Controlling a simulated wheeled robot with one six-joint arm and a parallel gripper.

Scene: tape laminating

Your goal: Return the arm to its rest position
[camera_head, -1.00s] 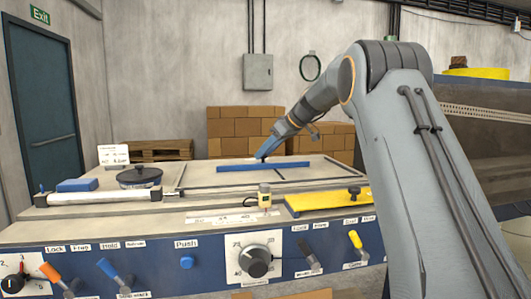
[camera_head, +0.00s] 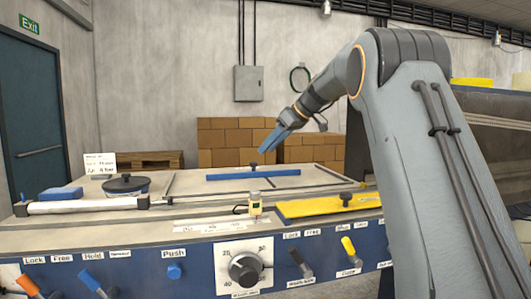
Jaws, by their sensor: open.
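My gripper (camera_head: 272,145) is at the end of my grey arm, in the air above the machine's table top. It has blue fingers that point down and to the left, and it is open with nothing held. The blue bar (camera_head: 240,173) lies on the table top below it, with a small dark knob (camera_head: 253,166) standing on it. The gripper is apart from the bar and its knob. My arm hides part of the right side of the scene.
The machine's table top (camera_head: 200,187) carries a black round lid (camera_head: 126,184), a white roller (camera_head: 80,206), a blue block (camera_head: 60,194) and a yellow plate (camera_head: 325,206). Its front panel (camera_head: 130,262) has levers and a dial (camera_head: 245,268). Cardboard boxes (camera_head: 240,138) stand behind.

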